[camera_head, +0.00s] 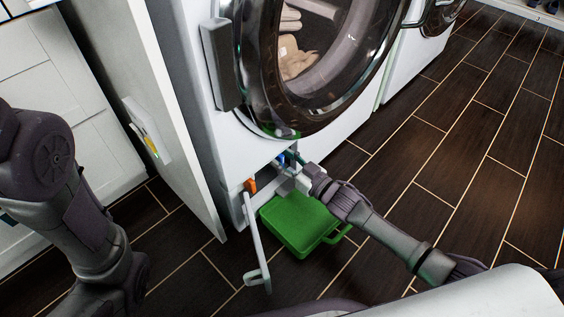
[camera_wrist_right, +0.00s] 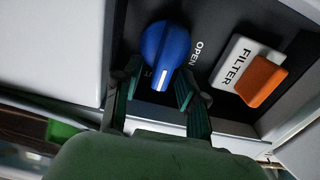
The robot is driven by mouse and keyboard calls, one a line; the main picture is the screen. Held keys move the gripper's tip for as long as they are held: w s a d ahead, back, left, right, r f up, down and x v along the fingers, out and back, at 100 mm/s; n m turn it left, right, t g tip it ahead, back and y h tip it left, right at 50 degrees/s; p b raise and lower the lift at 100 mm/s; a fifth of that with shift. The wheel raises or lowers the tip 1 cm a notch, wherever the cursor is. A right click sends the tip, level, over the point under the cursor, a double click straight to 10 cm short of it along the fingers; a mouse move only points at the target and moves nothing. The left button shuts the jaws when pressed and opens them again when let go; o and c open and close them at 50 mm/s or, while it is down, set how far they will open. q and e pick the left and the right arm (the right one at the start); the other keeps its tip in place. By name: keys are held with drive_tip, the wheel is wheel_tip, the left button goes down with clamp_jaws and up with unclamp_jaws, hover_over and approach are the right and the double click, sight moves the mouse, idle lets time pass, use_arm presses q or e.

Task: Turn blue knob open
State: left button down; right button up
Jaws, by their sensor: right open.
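The blue knob (camera_wrist_right: 166,52) sits on a dark panel in the right wrist view, with a white line on its lower end and the word OPEN printed to its right. In the head view only a small blue patch of the knob (camera_head: 281,158) shows in the washer's lower compartment. My right gripper (camera_wrist_right: 157,82) is open, its two fingertips on either side of the knob's lower end. I cannot tell whether they touch it. In the head view the right gripper (camera_head: 293,168) reaches into the compartment. My left arm is at the left; its gripper is out of view.
An orange tab on a white piece marked FILTER (camera_wrist_right: 234,66) is right of the knob. The compartment's white flap (camera_head: 256,240) hangs open. A green tray (camera_head: 295,226) lies on the floor below. The washer door (camera_head: 345,85) is above, and a white panel stands left.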

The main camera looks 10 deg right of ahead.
drive_tip(key=shift+w+a, duration=0.1)
clamp_jaws()
